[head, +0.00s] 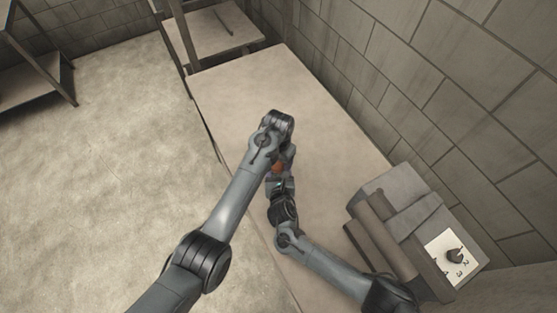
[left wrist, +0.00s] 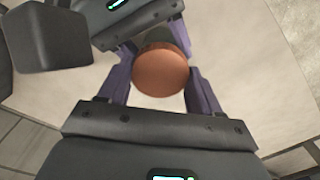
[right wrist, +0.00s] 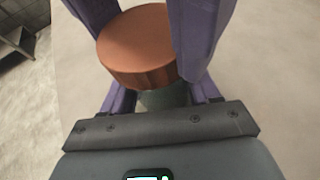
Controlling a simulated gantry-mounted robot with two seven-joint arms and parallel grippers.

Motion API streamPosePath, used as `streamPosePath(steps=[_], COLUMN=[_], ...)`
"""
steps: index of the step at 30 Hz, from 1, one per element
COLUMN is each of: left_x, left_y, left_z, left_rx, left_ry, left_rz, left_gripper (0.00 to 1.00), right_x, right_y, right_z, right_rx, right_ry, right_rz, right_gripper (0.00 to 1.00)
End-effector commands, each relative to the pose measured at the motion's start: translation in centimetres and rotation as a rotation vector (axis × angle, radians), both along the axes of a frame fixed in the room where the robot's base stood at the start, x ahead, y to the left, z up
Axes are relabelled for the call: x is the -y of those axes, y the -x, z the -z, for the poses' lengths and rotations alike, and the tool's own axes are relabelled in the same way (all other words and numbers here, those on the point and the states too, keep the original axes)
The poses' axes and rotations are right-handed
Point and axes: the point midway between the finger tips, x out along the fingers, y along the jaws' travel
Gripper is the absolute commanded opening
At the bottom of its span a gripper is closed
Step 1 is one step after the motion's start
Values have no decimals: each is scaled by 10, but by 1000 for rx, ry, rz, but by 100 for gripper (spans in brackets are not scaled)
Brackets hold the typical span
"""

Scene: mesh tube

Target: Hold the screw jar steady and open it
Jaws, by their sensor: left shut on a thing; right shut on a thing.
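The screw jar has a round copper-brown lid (head: 278,168) and a dark grey-green body (right wrist: 165,97). It is mostly hidden between my two grippers in the head view. In the left wrist view the lid (left wrist: 160,72) sits between the purple fingers of my left gripper (left wrist: 157,80), which is shut on it. In the right wrist view the lid (right wrist: 138,45) is on the body, with left fingers on both sides. My right gripper (right wrist: 163,95) is shut on the jar body, below the lid.
A long pale table (head: 270,80) lies under both arms, with its far part bare. A grey and brown block structure with a numbered dial panel (head: 452,258) stands at right by the brick wall (head: 400,80). A shelf (head: 30,80) stands at far left.

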Motion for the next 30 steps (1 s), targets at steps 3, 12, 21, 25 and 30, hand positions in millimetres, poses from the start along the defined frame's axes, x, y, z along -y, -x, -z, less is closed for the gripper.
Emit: streamPosePath(steps=[3,12,21,25,30], left_x=[1,1,0,0,0], left_y=[0,-1,-1,-1,-1], left_z=[-1,-2,-1,-1,-1], left_rx=[1,0,2,1,1], left_ry=[0,1,2,1,1], left_rz=[-430,-1371,-1476,-1473,-1472], left_gripper=[27,27,27,27,27], right_x=[1,0,0,0,0], right_y=[0,0,1,1,0], right_z=[1,1,1,1,1], right_rx=[-2,-2,-2,-2,-2], right_ry=[1,1,1,1,1], right_rz=[1,1,0,0,0], right_gripper=[0,0,0,0,0])
